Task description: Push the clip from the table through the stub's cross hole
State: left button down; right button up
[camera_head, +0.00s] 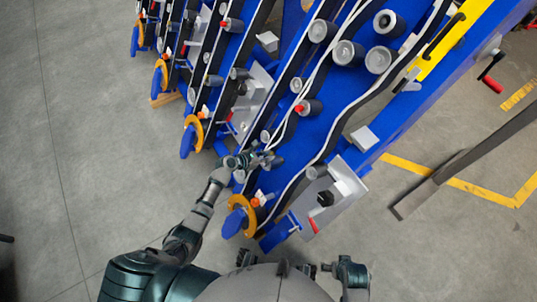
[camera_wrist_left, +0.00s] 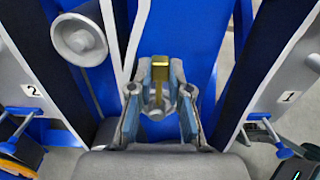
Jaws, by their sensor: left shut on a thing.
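My left gripper (camera_head: 264,160) reaches in over the blue chassis, close to a row of grey stubs. In the left wrist view, its two fingers (camera_wrist_left: 160,100) are closed on a small brass-coloured clip (camera_wrist_left: 160,70). The clip's wide end points away from the palm, and its narrow part lies between the fingers. A grey rounded part (camera_wrist_left: 156,114) shows between the fingers; I cannot tell whether it is the stub. No cross hole can be made out. The table is not clearly seen.
The blue chassis (camera_head: 338,118) carries grey rollers, white cables and red-tipped fittings. A large grey roller (camera_wrist_left: 79,38) stands at upper left in the wrist view. Open grey floor (camera_head: 80,120) lies left.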

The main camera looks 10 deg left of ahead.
aim_at(263, 166)
pick_arm(q)
jog(key=shift+s+f+b, duration=0.2)
jog(key=shift+s+f, duration=0.05)
jog(key=shift+f, duration=0.2)
jog(key=shift+s+f+b, duration=0.15)
jog(key=shift+s+f, duration=0.05)
jog(key=shift+f, duration=0.25)
jog(key=shift+s+a+f+b, duration=0.15)
jog(key=shift+a+f+b, duration=0.1)
jog(key=shift+f, duration=0.2)
jog(key=shift+s+a+f+b, duration=0.1)
jog(key=shift+s+a+f, duration=0.1)
jog(key=shift+f, duration=0.2)
jog(key=shift+s+a+f, duration=0.1)
jog(key=shift+s+f, duration=0.1)
jog(key=shift+f, duration=0.25)
jog(key=c, duration=1)
grip_release()
jog(key=shift+w+r, duration=0.1)
jog(key=shift+s+a+r, duration=0.2)
jog(key=shift+a, duration=0.1)
jog(key=v, duration=1.1)
jog(key=shift+s, duration=0.1)
